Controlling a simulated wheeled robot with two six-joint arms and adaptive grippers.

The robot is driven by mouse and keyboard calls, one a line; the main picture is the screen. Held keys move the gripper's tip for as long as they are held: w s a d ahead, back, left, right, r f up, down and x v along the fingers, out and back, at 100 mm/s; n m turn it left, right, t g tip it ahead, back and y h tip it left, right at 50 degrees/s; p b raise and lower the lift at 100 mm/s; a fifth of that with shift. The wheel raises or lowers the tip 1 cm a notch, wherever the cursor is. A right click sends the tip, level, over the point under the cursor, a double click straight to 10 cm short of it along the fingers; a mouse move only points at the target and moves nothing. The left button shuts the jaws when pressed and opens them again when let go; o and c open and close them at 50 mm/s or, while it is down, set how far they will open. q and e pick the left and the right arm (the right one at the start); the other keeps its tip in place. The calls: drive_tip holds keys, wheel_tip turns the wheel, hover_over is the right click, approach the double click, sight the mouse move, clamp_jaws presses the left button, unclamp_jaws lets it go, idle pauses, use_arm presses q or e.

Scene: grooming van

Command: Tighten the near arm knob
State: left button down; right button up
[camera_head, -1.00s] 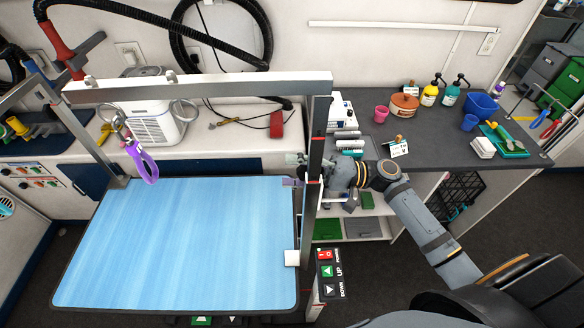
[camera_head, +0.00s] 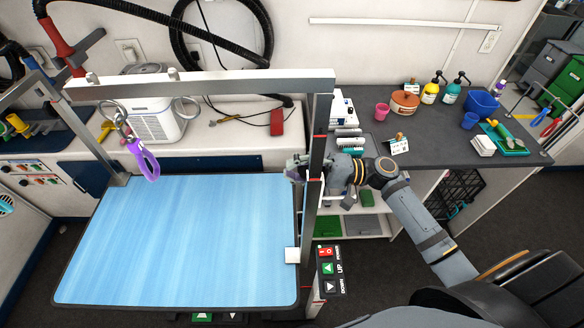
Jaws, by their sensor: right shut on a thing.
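The grooming arm is a grey metal frame (camera_head: 200,84) whose near post (camera_head: 317,150) stands at the right edge of the blue table (camera_head: 180,240). My right gripper (camera_head: 297,170) reaches in from the right across this post. Its fingers are shut at the post's table side, at the height of the near arm knob. The knob is mostly hidden by the fingers and is hard to make out. My left gripper is not in view.
A purple loop (camera_head: 144,160) hangs from the crossbar at the left. A control box (camera_head: 329,270) with up and down buttons sits by the table's near right corner. A dark counter (camera_head: 440,130) with bottles and tools stands to the right. The tabletop is clear.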

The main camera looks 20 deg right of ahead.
sight(303, 178)
drive_tip(key=shift+c, duration=0.5)
drive_tip(key=shift+f+h+p, duration=0.1)
drive_tip(key=shift+h+p, duration=0.4)
drive_tip(key=h+p, duration=0.1)
drive_tip(key=h, duration=0.1)
drive_tip(key=f+g+h+p, duration=0.1)
drive_tip(key=h+p, duration=0.1)
drive_tip(key=shift+d, duration=0.1)
drive_tip(key=shift+c, duration=0.2)
drive_tip(key=h+p, duration=0.1)
drive_tip(key=g+h+p, duration=0.1)
drive_tip(key=f+h+p, duration=0.1)
drive_tip(key=h+p, duration=0.1)
drive_tip(key=shift+d+f+g, duration=0.1)
drive_tip(key=shift+d+g, duration=0.2)
drive_tip(key=shift+d, duration=0.05)
drive_tip(key=shift+s+d+f+h+p, duration=0.15)
drive_tip(key=shift+d+f+h+p, duration=0.1)
drive_tip(key=shift+h+p, duration=0.5)
drive_tip(key=shift+d+f+g+h, duration=0.25)
drive_tip(key=shift+g+h, duration=0.15)
drive_tip(key=shift+h, duration=0.35)
drive_tip(key=shift+s+d+f+h+p, duration=0.1)
drive_tip(key=shift+d+f+h+p, duration=0.2)
drive_tip(key=shift+h, duration=0.7)
drive_tip(key=shift+d, duration=0.15)
